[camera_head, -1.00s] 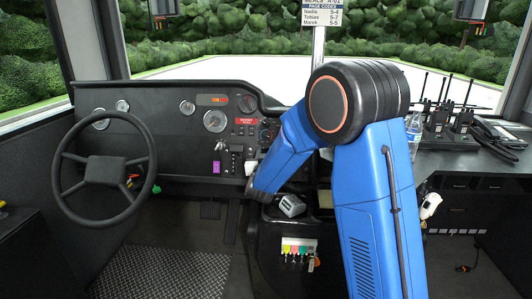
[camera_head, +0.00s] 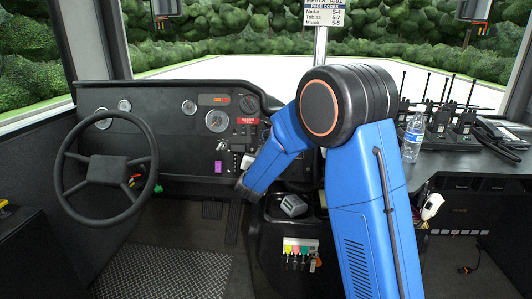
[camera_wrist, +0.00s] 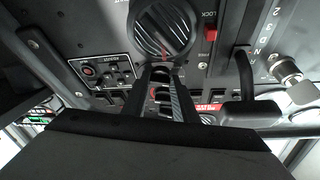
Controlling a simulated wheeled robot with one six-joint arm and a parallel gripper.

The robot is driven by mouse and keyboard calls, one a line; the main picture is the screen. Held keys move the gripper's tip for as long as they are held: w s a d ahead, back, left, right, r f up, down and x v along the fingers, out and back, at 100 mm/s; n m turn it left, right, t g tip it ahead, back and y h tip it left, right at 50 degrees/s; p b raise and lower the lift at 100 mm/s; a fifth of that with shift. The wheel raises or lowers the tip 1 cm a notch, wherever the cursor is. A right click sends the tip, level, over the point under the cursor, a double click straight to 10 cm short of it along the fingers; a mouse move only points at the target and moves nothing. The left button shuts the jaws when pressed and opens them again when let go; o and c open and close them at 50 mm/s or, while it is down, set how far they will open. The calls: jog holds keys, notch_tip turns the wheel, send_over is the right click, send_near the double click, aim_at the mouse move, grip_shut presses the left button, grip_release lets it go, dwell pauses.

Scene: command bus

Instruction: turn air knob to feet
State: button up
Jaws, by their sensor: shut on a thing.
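The air knob (camera_wrist: 165,25) is a large, round, dark ridged knob with a red mark at its lower edge, at the top middle of the wrist view. My gripper (camera_wrist: 165,72) reaches up to it from below in that view, its two fingers close together and shut on the knob. The exact contact at the fingertips is hard to make out. In the head view my blue forearm reaches to the right part of the dashboard (camera_head: 170,105); the fingers and this knob cannot be made out there.
In the wrist view a red switch (camera_wrist: 211,32) by a LOCK label, a gear lever (camera_wrist: 245,75) and a chrome key cylinder (camera_wrist: 285,70) are close on the right. A steering wheel (camera_head: 107,170) stands left. A bottle (camera_head: 412,138) and radios (camera_head: 437,122) stand on the right counter.

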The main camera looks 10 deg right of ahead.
jog(key=o, duration=1.1)
jog(key=v, duration=1.7)
jog(key=shift+s+a+f, duration=0.1)
jog(key=shift+s, duration=0.05)
